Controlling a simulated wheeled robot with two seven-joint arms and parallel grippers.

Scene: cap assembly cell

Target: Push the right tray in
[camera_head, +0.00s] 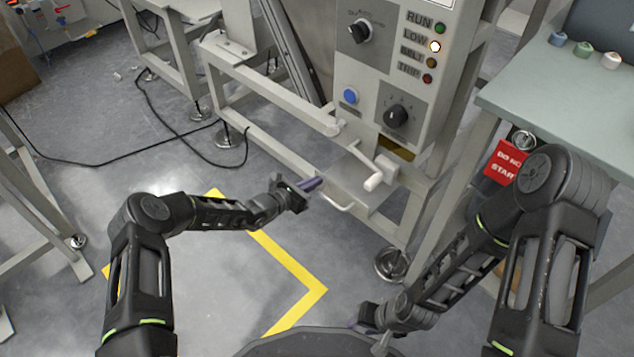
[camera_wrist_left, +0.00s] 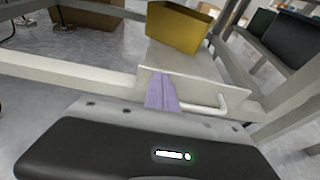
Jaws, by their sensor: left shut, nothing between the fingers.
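The tray (camera_head: 352,178) is a light grey shelf under the control panel, with a bar handle (camera_head: 338,204) on its front. In the head view it sticks out of the machine frame. My left gripper (camera_head: 316,183) is shut and empty, with its purple fingertips at the tray's front edge. In the left wrist view the fingers (camera_wrist_left: 160,92) overlap the tray's pale front panel (camera_wrist_left: 192,88), left of the handle (camera_wrist_left: 212,106); I cannot tell whether they touch it. My right gripper (camera_head: 366,326) is low in the head view, away from the tray, its fingers mostly hidden.
A yellow bin (camera_wrist_left: 180,27) sits behind the front panel on the tray. Frame rails (camera_head: 275,146) run left of the tray. A green-topped table (camera_head: 560,105) stands at right. Yellow-marked floor in front is clear.

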